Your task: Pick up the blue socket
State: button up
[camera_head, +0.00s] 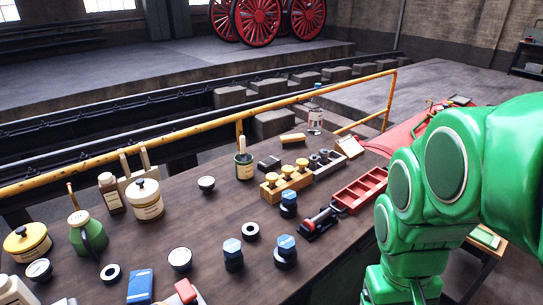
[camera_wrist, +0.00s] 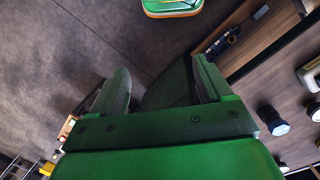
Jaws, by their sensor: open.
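Three blue-topped hexagonal pieces with dark round lower parts stand on the bench in the head view. The first blue piece (camera_head: 289,204) is beside the yellow-knobbed block, the second blue piece (camera_head: 233,254) is nearer the front, and the third blue piece (camera_head: 285,252) is to its right. I cannot tell which one is the blue socket. My gripper (camera_wrist: 160,78) shows in the wrist view, open and empty, with floor behind its fingers. It is off the bench's edge, apart from these pieces. In the head view my green arm covers the right side and the gripper is hidden.
The dark bench (camera_head: 215,215) is crowded: a red tray (camera_head: 360,188), a wooden block with yellow knobs (camera_head: 285,184), a green oil can (camera_head: 87,232), a blue box (camera_head: 140,287) and several tins. A yellow rail (camera_head: 200,128) runs behind. Small gaps lie between items.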

jog(key=w+r+n+t+h, duration=0.1)
jog(key=w+r+n+h, duration=0.1)
jog(key=w, duration=0.5)
jog(key=w+r+n+t+h, duration=0.1)
jog(key=w+r+n, duration=0.2)
jog(key=w, duration=0.5)
jog(key=n+t+h, duration=0.3)
jog(key=n+h, duration=0.3)
jog(key=n, duration=0.6)
send_over(231, 249)
jog(key=d, duration=1.1)
notch_tip(231, 249, down, 9)
jog(key=s+a+f+n+t, duration=0.1)
jog(key=a+f+n, duration=0.1)
jog(key=a, duration=0.3)
jog(key=s+a+f+n+t, duration=0.1)
jog(key=a+f+n+t, duration=0.1)
jog(key=a, duration=0.4)
jog(key=s+a+f+n+t, duration=0.1)
jog(key=a+f+n+t, duration=0.1)
jog(key=a+f+n, duration=0.1)
jog(key=shift+s+a+f+n, duration=0.2)
jog(key=shift+a+f, duration=0.15)
jog(key=shift+a, duration=0.25)
jog(key=shift+s+a+f+n, duration=0.2)
jog(key=shift+a+f, duration=0.15)
jog(key=shift+a, duration=0.2)
jog(key=shift+x, duration=3.8)
jog(key=shift+w+a, duration=0.1)
jog(key=shift+w, duration=0.1)
